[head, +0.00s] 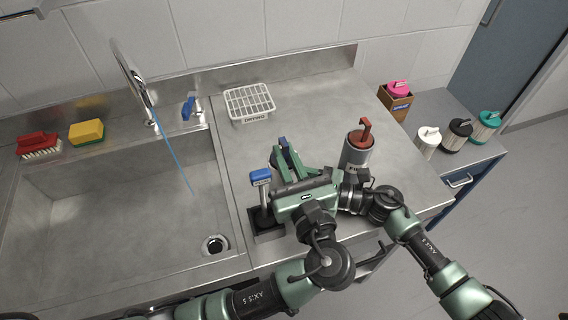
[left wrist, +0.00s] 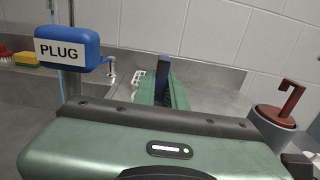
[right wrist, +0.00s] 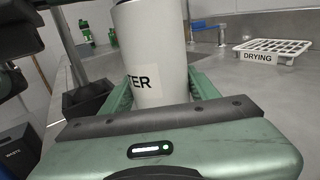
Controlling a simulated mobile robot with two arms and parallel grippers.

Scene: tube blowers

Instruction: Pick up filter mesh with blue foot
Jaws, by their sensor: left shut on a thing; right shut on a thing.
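My left gripper (head: 291,155) is shut on a narrow blue piece (head: 283,142) above the counter, taken to be the blue foot of the filter mesh. The piece also shows between the green fingers in the left wrist view (left wrist: 162,78). No mesh shows; it is hidden or out of sight. My right gripper (right wrist: 160,95) is shut on a light grey canister (right wrist: 148,45) with a label ending in "TER". The canister appears to be the grey one with a red handle (head: 366,132) in the head view, where my right fingers are hidden.
A blue-topped plug (head: 261,176) stands in a black holder close left of my left gripper. A white drying rack (head: 249,102) is behind it. The sink (head: 120,215) lies left. Several lidded cups (head: 457,135) and a brown box (head: 395,103) stand on the right side surface.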

